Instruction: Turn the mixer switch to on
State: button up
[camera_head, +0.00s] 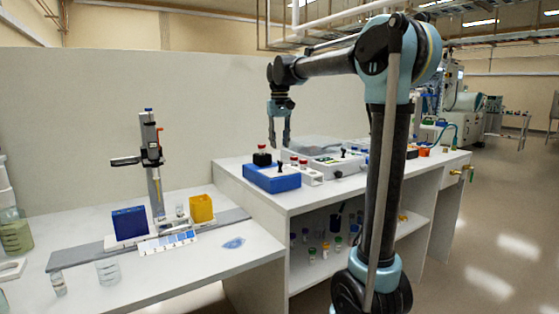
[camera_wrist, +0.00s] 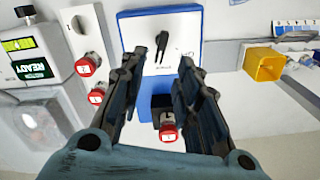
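The mixer (camera_head: 272,180) is a blue box with a white top face on the raised bench. In the wrist view the mixer (camera_wrist: 197,38) lies beyond my fingertips. Its black switch (camera_wrist: 162,45) stands on the white face near some lettering that I cannot read clearly. A black holder with a red-capped vial (camera_wrist: 168,131) sits at the mixer's other end, seen between my fingers. My gripper (camera_head: 279,141) hangs pointing down above and behind the mixer. In the wrist view my gripper (camera_wrist: 156,66) is open and empty, its fingers apart and not touching the switch.
A white rack (camera_wrist: 78,40) with red-capped vials stands beside the mixer, with a grey device (camera_wrist: 28,55) showing READY past it. On the lower bench are a yellow box (camera_head: 201,208), a blue box (camera_head: 130,224) and a tall stand (camera_head: 154,170).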

aim_at(280, 161)
notch_tip(280, 161, down, 7)
jog(key=shift+r, duration=0.1)
dwell(0.3)
grip_shut()
